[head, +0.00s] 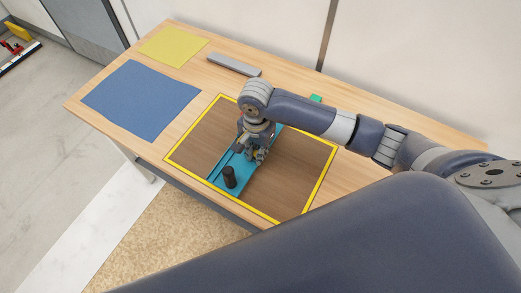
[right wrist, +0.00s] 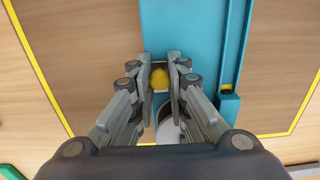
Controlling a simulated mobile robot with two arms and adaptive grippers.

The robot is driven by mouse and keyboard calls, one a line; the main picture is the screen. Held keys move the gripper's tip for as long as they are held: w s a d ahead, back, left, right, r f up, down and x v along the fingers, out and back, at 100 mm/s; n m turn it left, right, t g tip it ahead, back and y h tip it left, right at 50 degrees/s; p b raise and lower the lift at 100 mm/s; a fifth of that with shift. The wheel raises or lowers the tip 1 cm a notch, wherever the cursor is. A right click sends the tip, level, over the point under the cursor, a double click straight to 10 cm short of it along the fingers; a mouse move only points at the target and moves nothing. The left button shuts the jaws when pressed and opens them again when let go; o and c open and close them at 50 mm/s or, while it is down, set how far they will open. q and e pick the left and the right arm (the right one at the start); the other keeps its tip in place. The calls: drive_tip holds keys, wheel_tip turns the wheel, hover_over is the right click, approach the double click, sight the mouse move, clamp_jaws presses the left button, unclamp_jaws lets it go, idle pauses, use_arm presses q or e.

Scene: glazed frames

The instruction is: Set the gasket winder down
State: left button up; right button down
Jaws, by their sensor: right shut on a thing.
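The gasket winder appears to be the long teal device (head: 215,181) with an upright black post (head: 229,176) at its near end. It lies inside a yellow-outlined brown area (head: 300,161) on the table. Whether its underside touches the surface cannot be told. My right gripper (head: 254,156) points down at its middle. In the right wrist view, my right gripper (right wrist: 160,80) is shut around a small yellow-topped part (right wrist: 160,77) over the teal plate (right wrist: 184,28). A raised rail (right wrist: 235,50) runs along one side. My arm hides part of the device. My left gripper is out of view.
A blue mat (head: 140,98), a yellow mat (head: 173,45) and a grey bar (head: 233,65) lie on the wooden table (head: 185,133) at left and back. A small green thing (head: 315,98) shows behind my arm. A wall stands behind the table.

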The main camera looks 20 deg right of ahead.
drive_tip(key=shift+w+d, duration=0.5)
drive_tip(key=f, duration=0.1)
drive_tip(key=f+p, duration=0.1)
drive_tip(key=shift+w+d+f, duration=0.2)
drive_tip(key=shift+d+f, duration=0.1)
drive_tip(key=shift+f, duration=0.5)
drive_tip(key=c, duration=1.6)
unclamp_jaws()
drive_tip(key=shift+s+f, duration=0.1)
drive_tip(key=shift+f, duration=0.05)
drive_tip(key=shift+o, duration=0.2)
wheel_tip(320, 180, up, 12)
drive_tip(key=shift+b, duration=0.45)
